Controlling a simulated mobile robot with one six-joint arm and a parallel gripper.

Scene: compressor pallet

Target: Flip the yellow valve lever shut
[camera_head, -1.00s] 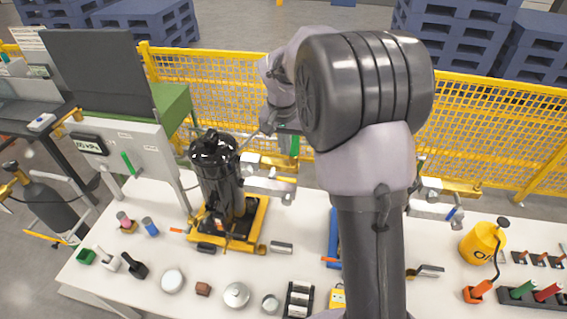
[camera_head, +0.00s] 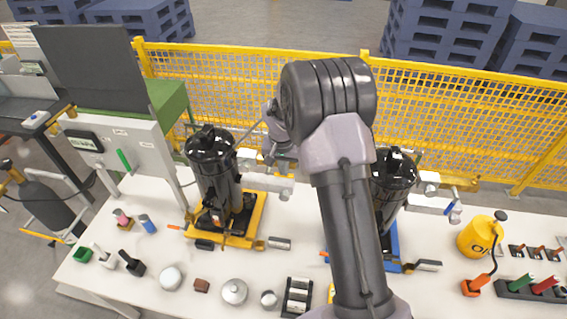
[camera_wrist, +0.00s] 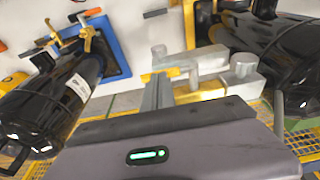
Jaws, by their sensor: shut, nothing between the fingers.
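The silver valve pipework (camera_head: 268,184) projects from the left black compressor (camera_head: 213,172). In the wrist view the grey pipework (camera_wrist: 215,62) lies just beyond my gripper (camera_wrist: 157,78). A short yellow bar (camera_wrist: 165,72), likely the valve lever, shows at the fingertips. I cannot tell whether they touch it. Another yellow strip (camera_wrist: 205,95) runs beside the pipework. My gripper is shut and empty. In the head view the fingers and lever cannot be made out, as my wrist is over the back of the pipework. My arm partly hides the right black compressor (camera_head: 393,180).
The left compressor stands on a yellow base (camera_head: 258,222), the right one on a blue base. A yellow mesh fence (camera_head: 450,110) runs behind the white table. Small parts, a brush and a yellow container (camera_head: 480,238) stand along the table. A grey panel (camera_head: 120,150) stands left.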

